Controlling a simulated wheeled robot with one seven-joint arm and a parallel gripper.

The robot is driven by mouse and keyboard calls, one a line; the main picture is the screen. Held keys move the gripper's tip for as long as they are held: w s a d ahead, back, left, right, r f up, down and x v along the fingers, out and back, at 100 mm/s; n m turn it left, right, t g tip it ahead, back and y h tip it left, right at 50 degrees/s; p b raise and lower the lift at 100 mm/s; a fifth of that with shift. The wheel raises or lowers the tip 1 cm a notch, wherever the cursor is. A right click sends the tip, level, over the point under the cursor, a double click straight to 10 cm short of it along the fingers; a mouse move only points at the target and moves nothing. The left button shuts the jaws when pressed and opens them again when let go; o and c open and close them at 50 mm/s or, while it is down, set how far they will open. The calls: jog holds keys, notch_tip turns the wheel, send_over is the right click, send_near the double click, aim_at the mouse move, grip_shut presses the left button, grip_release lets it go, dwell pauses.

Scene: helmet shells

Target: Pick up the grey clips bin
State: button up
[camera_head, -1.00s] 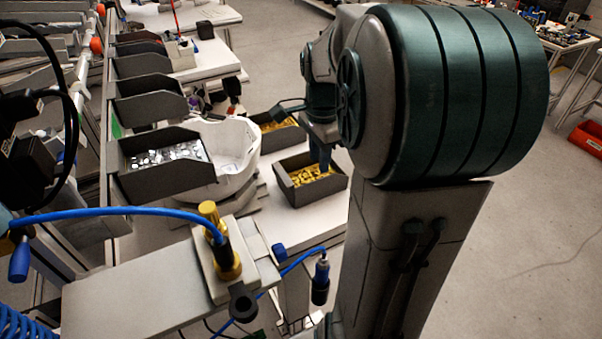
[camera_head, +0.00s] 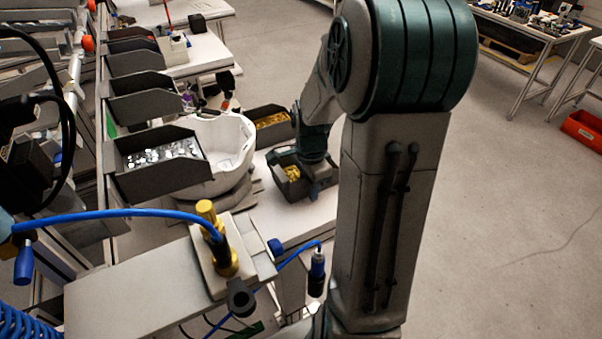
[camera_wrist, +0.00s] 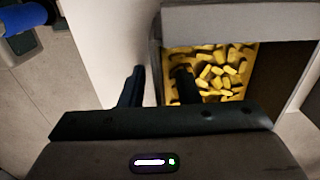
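A grey bin (camera_head: 291,190) holding yellow clips stands at the right of the white table in the head view, partly hidden by my arm. In the wrist view the same bin (camera_wrist: 225,24) fills the upper right, with yellow pieces inside. My gripper (camera_wrist: 160,74) is open and straddles the bin's side wall. One dark finger is outside over the white table, the other inside above the yellow clips. Gaps show between the fingers and the wall. In the head view my gripper (camera_head: 316,178) is at the bin's right side; its fingertips are hard to make out.
Another grey bin (camera_head: 257,112) of yellow pieces stands just behind. A white helmet shell (camera_head: 232,142) sits left of the bins, beside a dark bin (camera_head: 165,185) of silvery parts. A yellow-handled tool (camera_head: 213,228) stands at the front. Open floor lies right.

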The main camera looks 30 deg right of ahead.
grip_shut()
jog(key=shift+r, duration=0.15)
